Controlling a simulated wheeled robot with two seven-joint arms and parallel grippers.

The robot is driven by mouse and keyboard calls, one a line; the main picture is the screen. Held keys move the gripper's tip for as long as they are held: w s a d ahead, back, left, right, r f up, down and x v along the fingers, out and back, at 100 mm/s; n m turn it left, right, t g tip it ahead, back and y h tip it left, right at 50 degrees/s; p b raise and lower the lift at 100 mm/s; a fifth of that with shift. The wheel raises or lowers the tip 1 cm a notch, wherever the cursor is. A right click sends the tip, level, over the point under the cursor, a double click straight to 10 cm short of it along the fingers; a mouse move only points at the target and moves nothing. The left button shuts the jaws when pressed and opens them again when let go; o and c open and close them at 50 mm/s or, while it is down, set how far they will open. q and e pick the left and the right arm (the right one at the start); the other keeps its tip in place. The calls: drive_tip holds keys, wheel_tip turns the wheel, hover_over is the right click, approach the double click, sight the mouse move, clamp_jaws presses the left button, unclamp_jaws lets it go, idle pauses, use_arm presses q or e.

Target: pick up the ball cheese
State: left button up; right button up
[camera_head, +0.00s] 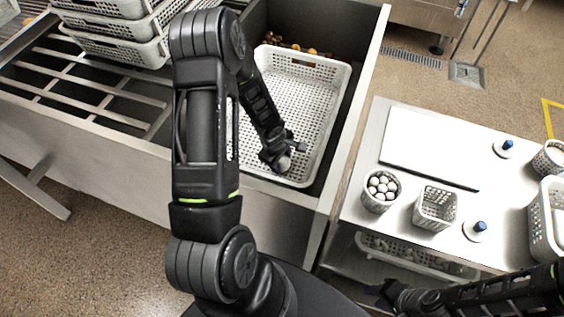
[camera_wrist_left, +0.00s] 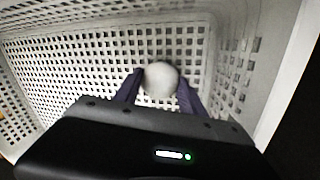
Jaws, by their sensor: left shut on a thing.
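The ball cheese is a pale round ball (camera_wrist_left: 161,79), seen in the left wrist view between the two dark fingers of my left gripper (camera_wrist_left: 160,90). In the head view the ball (camera_head: 284,163) shows at the tip of my left gripper (camera_head: 279,158), low inside the near end of a white perforated basket (camera_head: 335,75). The left gripper is shut on the ball. I cannot tell whether the ball touches the basket floor. My right gripper (camera_head: 388,293) is at the bottom of the head view, away from the basket; its fingers are too dark to read.
The basket stands in a grey metal sink (camera_head: 368,60), its walls close around my left gripper. Stacked white baskets (camera_head: 125,45) stand at the upper left. A white table (camera_head: 340,215) at right carries a small basket of white balls (camera_head: 380,190) and an empty one (camera_head: 435,207).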

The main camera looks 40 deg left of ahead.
sight(282, 160)
use_arm(q)
drive_tip(key=shift+r, duration=0.1)
drive_tip(key=v, duration=0.3)
drive_tip(key=w+v, duration=0.1)
drive_tip(key=v, duration=0.2)
drive_tip(key=w+v, duration=0.1)
drive_tip(key=v, duration=0.2)
drive_tip(key=shift+a+r+p, duration=0.1)
drive_tip(key=shift+r+p, duration=0.25)
drive_tip(key=shift+r, duration=0.15)
